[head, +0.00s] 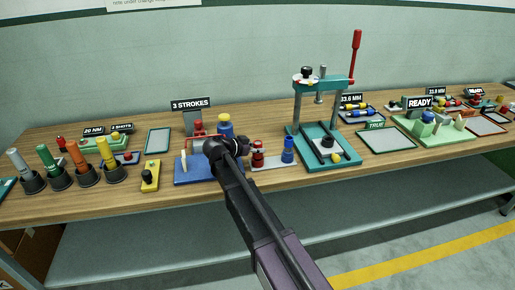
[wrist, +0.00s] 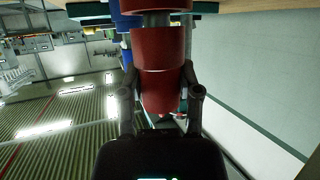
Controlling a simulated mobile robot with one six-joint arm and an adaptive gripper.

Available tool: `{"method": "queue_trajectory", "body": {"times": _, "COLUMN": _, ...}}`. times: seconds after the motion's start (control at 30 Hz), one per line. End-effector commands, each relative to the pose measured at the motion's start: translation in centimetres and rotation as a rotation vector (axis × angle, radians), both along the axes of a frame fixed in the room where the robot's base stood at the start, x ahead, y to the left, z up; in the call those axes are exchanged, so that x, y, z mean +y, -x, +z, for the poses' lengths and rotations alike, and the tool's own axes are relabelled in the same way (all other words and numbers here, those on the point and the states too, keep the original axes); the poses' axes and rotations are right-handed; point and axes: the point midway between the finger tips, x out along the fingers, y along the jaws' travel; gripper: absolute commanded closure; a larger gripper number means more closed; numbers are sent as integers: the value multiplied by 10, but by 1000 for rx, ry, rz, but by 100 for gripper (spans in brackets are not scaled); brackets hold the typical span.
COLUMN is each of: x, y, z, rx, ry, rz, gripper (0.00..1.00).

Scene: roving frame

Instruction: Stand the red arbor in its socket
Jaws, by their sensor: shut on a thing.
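The red arbor (head: 258,154) is upright over the pale rack plate (head: 271,166), left of a blue arbor (head: 288,150). My gripper (head: 245,149) reaches in from the left and is shut on it. In the wrist view, which is upside down, the red arbor (wrist: 158,75) sits between my two fingers, with a grey band near the top edge. A blue piece (wrist: 127,22) shows behind it. The arbor's foot is unclear, so I cannot tell whether it is seated or lifted.
A blue board (head: 190,172) with a red fixture (head: 198,128) and a blue-and-yellow piece (head: 225,126) lies close around my wrist. A teal press (head: 323,80) stands to the right. Coloured cylinders in dark cups stand at the far left.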

Motion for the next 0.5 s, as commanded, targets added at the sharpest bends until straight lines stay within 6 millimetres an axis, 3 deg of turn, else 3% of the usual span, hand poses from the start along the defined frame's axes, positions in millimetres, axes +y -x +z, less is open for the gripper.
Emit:
{"method": "queue_trajectory", "body": {"times": 0.47, "x": 0, "y": 0, "z": -6, "rx": -1, "ry": 1, "rz": 0, "gripper": 100}}
{"method": "queue_trajectory", "body": {"times": 0.5, "x": 0, "y": 0, "z": -6, "rx": -1, "ry": 1, "rz": 0, "gripper": 49}}
